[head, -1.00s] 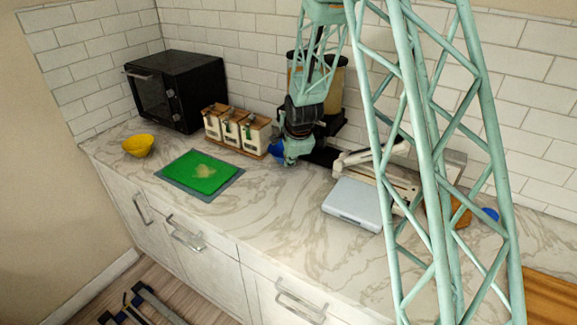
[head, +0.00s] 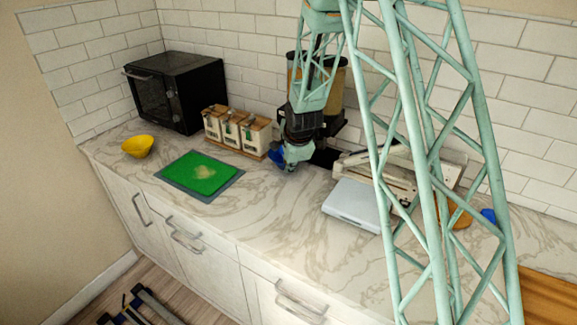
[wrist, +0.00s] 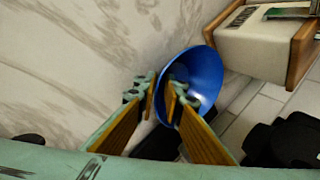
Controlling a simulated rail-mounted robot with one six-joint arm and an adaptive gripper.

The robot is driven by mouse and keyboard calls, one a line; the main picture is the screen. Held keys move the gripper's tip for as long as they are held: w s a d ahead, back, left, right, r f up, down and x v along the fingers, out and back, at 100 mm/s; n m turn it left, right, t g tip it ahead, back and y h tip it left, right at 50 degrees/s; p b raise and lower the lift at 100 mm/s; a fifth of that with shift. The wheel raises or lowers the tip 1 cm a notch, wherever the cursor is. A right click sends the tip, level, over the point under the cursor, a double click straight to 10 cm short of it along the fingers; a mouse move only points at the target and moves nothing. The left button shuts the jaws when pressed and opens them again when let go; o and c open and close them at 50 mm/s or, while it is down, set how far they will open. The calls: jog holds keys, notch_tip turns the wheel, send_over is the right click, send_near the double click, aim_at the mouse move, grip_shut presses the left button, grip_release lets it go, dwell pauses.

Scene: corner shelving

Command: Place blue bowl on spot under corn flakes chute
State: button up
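The blue bowl (head: 276,156) is at my gripper (head: 290,163), beside the base of the cereal dispenser. In the wrist view the bowl (wrist: 205,75) is tilted, with its rim between the two fingertips of my gripper (wrist: 160,92). One finger is inside the bowl and one outside, so the gripper is shut on the rim. The dispenser (head: 337,88), with brownish-yellow contents, stands against the back wall. My arm hides part of it, including the chute outlet. The spot beneath is mostly hidden, and I cannot tell whether the bowl touches the counter.
Three small wood-and-white dispensers (head: 238,131) stand close to the left of the bowl. A green cutting board (head: 198,172), yellow bowl (head: 138,146) and black oven (head: 176,90) are farther left. A slicer-like machine (head: 362,200) stands right. The front middle counter (head: 270,215) is clear.

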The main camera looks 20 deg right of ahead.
jog(key=shift+r, duration=0.15)
jog(key=p+v, duration=0.3)
jog(key=v, duration=0.9)
jog(key=shift+p, duration=0.35)
dwell(0.7)
jog(key=s+r+n, duration=0.9)
jog(key=s+r, duration=1.2)
jog(key=s, duration=0.2)
jog(key=s+r+n, duration=0.2)
jog(key=s+n, duration=0.1)
jog(key=s, duration=0.7)
jog(key=s+a+r+n+g, duration=0.1)
jog(key=s+r+n, duration=0.1)
jog(key=s, duration=0.7)
jog(key=s+a+r+n+g, duration=0.1)
jog(key=s+n, duration=0.3)
jog(key=s, duration=0.6)
jog(key=shift+s+a+r, duration=0.25)
jog(key=shift+s+r, duration=0.1)
jog(key=shift+r, duration=0.1)
